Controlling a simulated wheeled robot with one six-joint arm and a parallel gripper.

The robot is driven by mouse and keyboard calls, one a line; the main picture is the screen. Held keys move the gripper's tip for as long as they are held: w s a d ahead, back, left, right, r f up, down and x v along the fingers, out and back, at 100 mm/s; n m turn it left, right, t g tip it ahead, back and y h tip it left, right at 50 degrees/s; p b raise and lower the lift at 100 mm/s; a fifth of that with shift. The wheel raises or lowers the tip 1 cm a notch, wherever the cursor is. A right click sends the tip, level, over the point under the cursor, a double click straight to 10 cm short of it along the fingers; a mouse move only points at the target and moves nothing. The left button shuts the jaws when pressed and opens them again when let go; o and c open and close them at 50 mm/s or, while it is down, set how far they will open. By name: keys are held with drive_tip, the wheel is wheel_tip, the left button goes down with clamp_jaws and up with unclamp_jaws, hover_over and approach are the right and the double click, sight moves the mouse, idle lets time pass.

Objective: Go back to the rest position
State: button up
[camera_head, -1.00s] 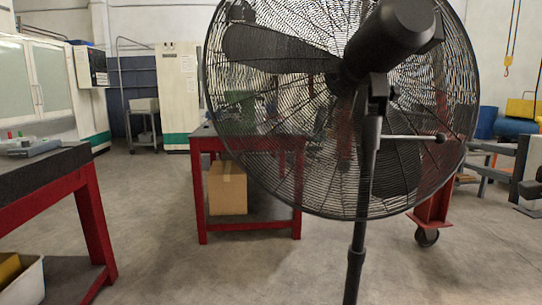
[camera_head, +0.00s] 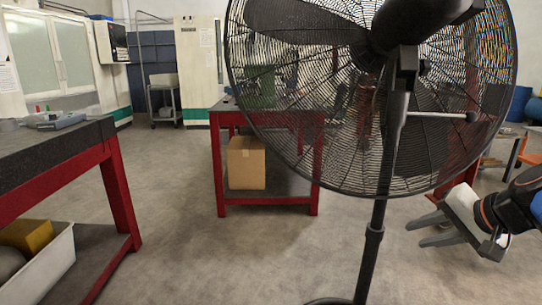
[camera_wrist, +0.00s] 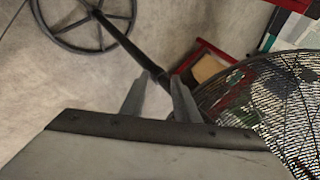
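My gripper (camera_head: 425,231) is at the lower right of the head view, to the right of the fan's pole. Its two grey fingers point left, are spread apart and hold nothing. In the wrist view the fingers (camera_wrist: 160,88) also stand apart with a gap between them. The black fan pole (camera_wrist: 122,46) shows beyond the fingertips there. In the head view a gap shows between the fingertips and the pole; the depth between them is hard to judge.
A large black pedestal fan (camera_head: 375,258) stands close in front. A red-legged table (camera_head: 123,190) is at the left, with a white bin (camera_head: 52,268) below. Another red table (camera_head: 218,170) with a cardboard box (camera_head: 246,163) stands behind. Floor between the tables is open.

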drive_tip(key=s+a+f+n+g+h, duration=0.3)
drive_tip(key=s+a+f+n, duration=0.1)
drive_tip(key=s+f+n, duration=0.5)
drive_tip(key=shift+s+a+f, duration=0.2)
drive_tip(key=shift+s+f, duration=1)
drive_tip(key=shift+s, duration=0.35)
